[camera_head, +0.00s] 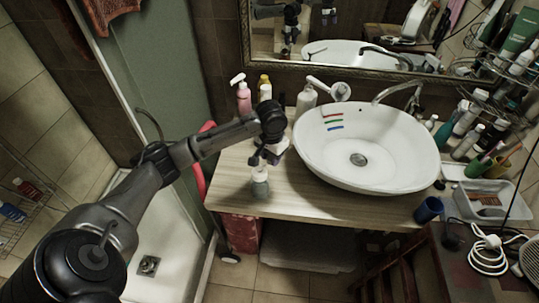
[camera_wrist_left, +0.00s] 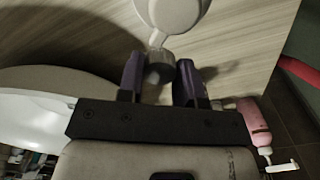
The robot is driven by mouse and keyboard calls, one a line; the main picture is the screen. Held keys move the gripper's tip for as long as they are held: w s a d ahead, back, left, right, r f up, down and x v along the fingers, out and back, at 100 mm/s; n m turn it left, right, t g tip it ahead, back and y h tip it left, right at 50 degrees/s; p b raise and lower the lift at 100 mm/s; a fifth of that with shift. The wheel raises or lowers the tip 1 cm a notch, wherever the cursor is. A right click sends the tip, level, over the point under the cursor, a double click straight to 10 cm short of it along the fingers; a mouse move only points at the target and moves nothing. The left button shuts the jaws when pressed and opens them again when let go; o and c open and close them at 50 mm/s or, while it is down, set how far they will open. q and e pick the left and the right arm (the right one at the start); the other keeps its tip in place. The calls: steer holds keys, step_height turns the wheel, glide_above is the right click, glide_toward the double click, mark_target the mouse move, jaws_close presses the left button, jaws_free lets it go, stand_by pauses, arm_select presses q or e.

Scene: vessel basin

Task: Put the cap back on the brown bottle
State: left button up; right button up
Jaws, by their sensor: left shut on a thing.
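My left gripper (camera_head: 266,160) points down over the front left of the wooden counter, left of the basin. In the left wrist view its two fingers (camera_wrist_left: 160,80) are shut on a small grey rounded piece, probably a cap (camera_wrist_left: 160,72). A white rounded thing with a narrow neck, probably this bottle, shows beyond the fingertips in the left wrist view (camera_wrist_left: 172,14). I cannot tell whether the held piece touches it. I cannot make out a clearly brown bottle. My right gripper is not in view.
The white basin (camera_head: 330,165) stands to the right on the wooden counter (camera_head: 228,180). A pink pump bottle (camera_head: 243,97), a yellow-topped bottle (camera_head: 264,79) and a white bottle (camera_head: 306,100) stand behind.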

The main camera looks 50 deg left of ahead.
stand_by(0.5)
arm_select(q)
steer(key=d+r+m, duration=0.1)
steer(key=d+r, duration=0.6)
steer(key=d, duration=0.5)
steer(key=d+r+m, duration=0.2)
steer(key=d+r, duration=0.5)
steer(key=d, duration=0.6)
